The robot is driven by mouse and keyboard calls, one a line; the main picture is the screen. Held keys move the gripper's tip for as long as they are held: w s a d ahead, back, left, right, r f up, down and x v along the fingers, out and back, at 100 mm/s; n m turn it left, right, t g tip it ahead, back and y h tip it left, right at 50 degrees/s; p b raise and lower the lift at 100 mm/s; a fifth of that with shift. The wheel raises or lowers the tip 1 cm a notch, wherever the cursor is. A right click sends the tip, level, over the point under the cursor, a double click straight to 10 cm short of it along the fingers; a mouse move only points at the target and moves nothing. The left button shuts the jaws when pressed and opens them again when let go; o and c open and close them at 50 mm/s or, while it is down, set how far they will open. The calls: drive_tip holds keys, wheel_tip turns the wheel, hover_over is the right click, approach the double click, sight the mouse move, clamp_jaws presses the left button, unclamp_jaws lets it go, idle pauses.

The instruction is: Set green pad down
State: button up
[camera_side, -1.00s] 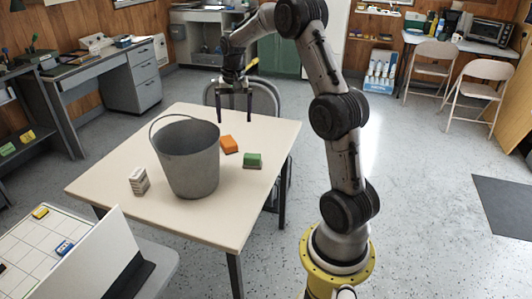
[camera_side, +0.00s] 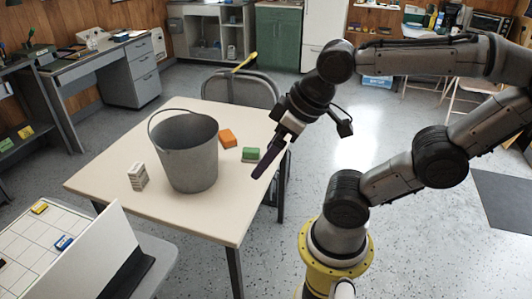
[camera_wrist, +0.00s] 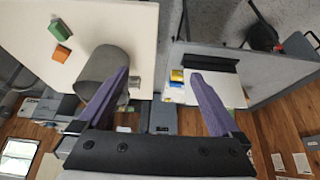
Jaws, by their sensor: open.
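The green pad (camera_side: 250,154) lies on the right part of the cream table, with a darker underside. It also shows at the upper left of the wrist view (camera_wrist: 57,27), outside the span of my fingers. My gripper (camera_side: 259,170) is tilted downward at the table's right side, just right of the pad in the side view. In the wrist view its two purple fingers (camera_wrist: 160,73) are spread apart with nothing between them held. They are clear of the green pad.
A grey bucket (camera_side: 187,160) stands mid-table. An orange pad (camera_side: 228,138) lies between it and the green pad. A pale stacked block (camera_side: 138,176) is left of the bucket. A gridded board (camera_side: 35,255) with yellow and blue pads is at lower left. The table's front is clear.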

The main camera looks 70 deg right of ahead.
sight(251, 155)
idle(0.4)
